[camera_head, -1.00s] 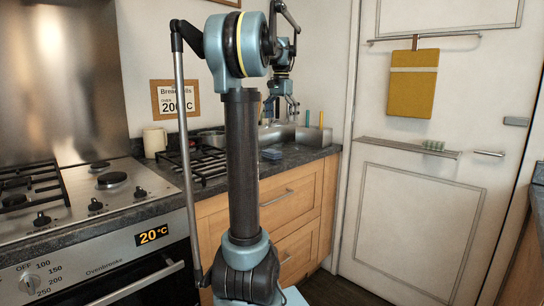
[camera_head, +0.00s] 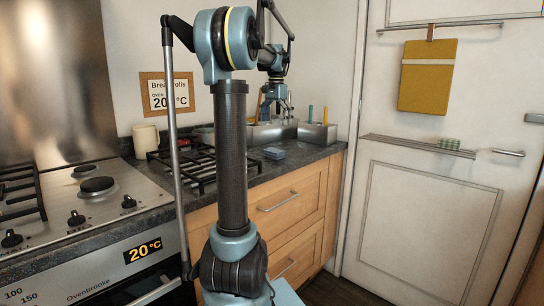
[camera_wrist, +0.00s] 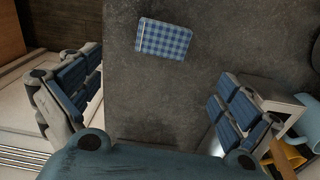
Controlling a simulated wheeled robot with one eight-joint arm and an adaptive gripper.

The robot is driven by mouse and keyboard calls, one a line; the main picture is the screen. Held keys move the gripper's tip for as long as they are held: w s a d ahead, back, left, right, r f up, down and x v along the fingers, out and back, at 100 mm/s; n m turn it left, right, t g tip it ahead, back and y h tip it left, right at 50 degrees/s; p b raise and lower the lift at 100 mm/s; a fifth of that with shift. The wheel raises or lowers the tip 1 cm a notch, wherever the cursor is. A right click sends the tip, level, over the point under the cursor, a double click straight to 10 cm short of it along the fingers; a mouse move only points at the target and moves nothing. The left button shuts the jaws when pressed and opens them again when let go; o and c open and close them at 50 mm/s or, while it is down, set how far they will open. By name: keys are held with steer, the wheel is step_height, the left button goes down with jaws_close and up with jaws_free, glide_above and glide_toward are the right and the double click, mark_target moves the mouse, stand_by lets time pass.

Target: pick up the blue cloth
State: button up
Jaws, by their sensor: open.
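The blue cloth (camera_wrist: 163,39) is a folded blue checked square lying flat on the dark worktop, near the top middle of the wrist view. In the head view it is a small blue patch (camera_head: 274,153) on the counter in front of the sink. My gripper (camera_wrist: 158,95) is open, with its blue-padded fingers wide apart and nothing between them. The cloth lies ahead of the fingers, apart from them.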

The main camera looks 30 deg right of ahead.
glide_above(274, 150)
steer(key=f, duration=0.6)
steer(key=shift+d+f, duration=0.3)
steer(key=shift+d, duration=0.1)
steer(key=shift+w+a+f, duration=0.1)
steer(key=shift+a+f, duration=0.15)
steer(key=shift+f, duration=1.05)
steer(key=shift+w+a+f, duration=0.1)
steer(key=shift+a+f, duration=0.1)
steer(key=shift+f, duration=1.1)
steer(key=c, duration=1)
